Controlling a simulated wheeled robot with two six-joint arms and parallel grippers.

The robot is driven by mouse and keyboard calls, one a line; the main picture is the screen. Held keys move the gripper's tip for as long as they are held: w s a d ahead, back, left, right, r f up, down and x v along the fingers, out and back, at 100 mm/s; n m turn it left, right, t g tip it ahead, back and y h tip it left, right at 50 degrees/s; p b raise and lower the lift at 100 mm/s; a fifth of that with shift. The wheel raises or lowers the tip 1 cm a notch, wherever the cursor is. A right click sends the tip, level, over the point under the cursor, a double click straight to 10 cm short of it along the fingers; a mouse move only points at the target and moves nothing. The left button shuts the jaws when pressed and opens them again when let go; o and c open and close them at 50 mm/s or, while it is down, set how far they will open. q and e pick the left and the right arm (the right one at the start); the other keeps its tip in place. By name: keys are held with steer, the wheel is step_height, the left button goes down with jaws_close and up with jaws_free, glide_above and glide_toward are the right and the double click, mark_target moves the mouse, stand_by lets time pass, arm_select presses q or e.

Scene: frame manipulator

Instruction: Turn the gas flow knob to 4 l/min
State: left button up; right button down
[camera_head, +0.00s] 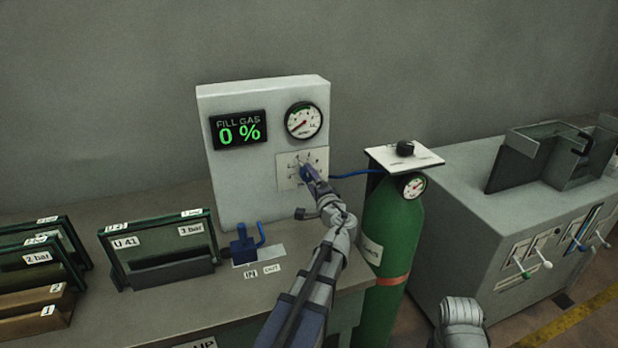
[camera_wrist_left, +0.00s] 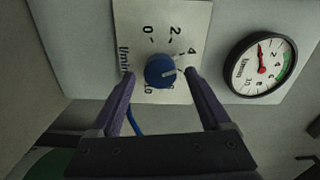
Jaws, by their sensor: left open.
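The gas flow knob (camera_wrist_left: 160,71) is blue and round, on a pale plate (camera_wrist_left: 178,20) marked 0, 2, 4 and higher numbers. Its white pointer points right, at or just past the 4; the exact mark is partly hidden. In the head view the plate (camera_head: 288,172) is on the front of a grey box, the knob mostly hidden by my gripper. My left gripper (camera_head: 311,178) is at the knob. In the wrist view its fingers (camera_wrist_left: 160,78) are open on both sides of the knob, with gaps visible. A round l/min gauge (camera_wrist_left: 262,69) sits beside the plate.
The grey box (camera_head: 225,185) shows "FILL GAS 0 %" on a display (camera_head: 238,130). A green gas cylinder (camera_head: 385,235) with a blue hose stands right of my arm. Framed panels (camera_head: 160,245) and a blue valve (camera_head: 243,246) are on the bench.

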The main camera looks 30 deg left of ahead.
arm_select(q)
steer(key=v, duration=0.5)
steer(key=shift+s+d, duration=0.2)
steer(key=shift+s, duration=0.05)
steer(key=s+d+f+n+g+h+p, duration=0.1)
steer(key=s+d+f+g+h, duration=0.1)
steer(key=s+d+f, duration=0.1)
steer(key=s+d+f+n+g+h+p, duration=0.1)
steer(key=s+d+f+g+h, duration=0.1)
steer(key=s+d+f, duration=0.2)
steer(key=s+d+f+n+g+h+p, duration=0.2)
steer(key=d+f, duration=0.3)
steer(key=d, duration=0.4)
steer(key=shift+s+f+g+h, duration=0.25)
steer(key=shift+s+g+h, duration=0.25)
steer(key=shift+s, duration=0.15)
steer(key=s+d+f+g+h+p, duration=0.1)
steer(key=s+d+g+h, duration=0.1)
steer(key=s+d, duration=0.4)
steer(key=s+d+f+m+g+h+p, duration=0.1)
steer(key=s+d+f+g+h, duration=0.1)
steer(key=s+d, duration=0.4)
steer(key=d+h, duration=0.1)
steer(key=d, duration=0.2)
steer(key=shift+f+g+h, duration=0.2)
steer(key=shift+g+h, duration=0.1)
steer(key=shift+g, duration=0.1)
